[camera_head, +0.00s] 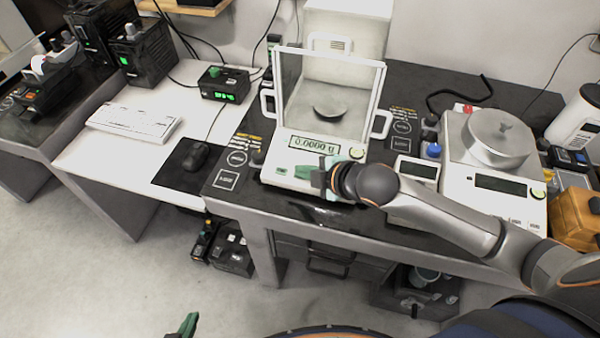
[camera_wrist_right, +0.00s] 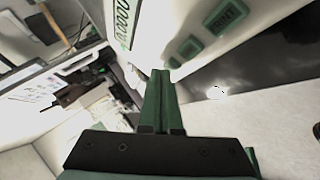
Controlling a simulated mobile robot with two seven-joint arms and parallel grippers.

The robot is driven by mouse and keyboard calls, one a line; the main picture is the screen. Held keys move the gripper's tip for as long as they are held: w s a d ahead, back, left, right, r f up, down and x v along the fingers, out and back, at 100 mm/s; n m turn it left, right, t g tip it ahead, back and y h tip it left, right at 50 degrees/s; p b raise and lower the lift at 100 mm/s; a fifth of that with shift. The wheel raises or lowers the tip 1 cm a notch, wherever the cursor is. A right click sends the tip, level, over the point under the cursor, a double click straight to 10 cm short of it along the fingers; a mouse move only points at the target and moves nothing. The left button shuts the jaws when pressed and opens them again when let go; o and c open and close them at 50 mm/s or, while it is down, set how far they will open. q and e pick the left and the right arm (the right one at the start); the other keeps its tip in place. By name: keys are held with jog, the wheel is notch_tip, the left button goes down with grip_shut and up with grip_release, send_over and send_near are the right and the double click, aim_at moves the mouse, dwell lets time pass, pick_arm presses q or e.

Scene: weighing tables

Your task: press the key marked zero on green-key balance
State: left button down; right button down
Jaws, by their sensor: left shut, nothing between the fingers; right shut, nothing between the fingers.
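The green-key balance (camera_head: 297,171) stands on the dark weighing table, with a glass draft shield and a round pan (camera_head: 330,106). Its display (camera_head: 314,145) reads 0.0000 g. In the right wrist view a row of green keys shows: one reads PRINT (camera_wrist_right: 226,16), beside it is a middle key (camera_wrist_right: 190,47), and a third (camera_wrist_right: 173,62) is at the fingertips; their labels are too small to read. My right gripper (camera_head: 304,172) is shut and empty at the balance's front panel; its fingertips (camera_wrist_right: 160,73) are close to the third key. I cannot tell whether they touch it. My left gripper (camera_head: 187,322) shows only a green tip, low in the picture.
A second balance (camera_head: 494,184) with a metal pot on its pan stands right. A small display unit (camera_head: 415,170) is between them. On the white table left are a keyboard (camera_head: 134,121), a mouse (camera_head: 196,155) and a black box with green digits (camera_head: 224,85).

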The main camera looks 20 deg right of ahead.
jog(key=shift+f, duration=0.3)
dwell(0.5)
jog(key=shift+s+r+p, duration=0.15)
jog(key=shift+r+p, duration=0.6)
jog(key=shift+p, duration=0.35)
jog(key=r+p, duration=0.1)
jog(key=p, duration=0.1)
jog(key=r+p, duration=0.1)
jog(key=shift+s+a+r, duration=0.25)
jog(key=shift+r, duration=0.05)
jog(key=shift+s+a+r+p, duration=0.1)
jog(key=shift+s+r+p, duration=0.1)
jog(key=shift+r+p, duration=0.25)
jog(key=shift+s+a+r+p, duration=0.15)
jog(key=shift+r+p, duration=0.1)
jog(key=shift+r, duration=0.4)
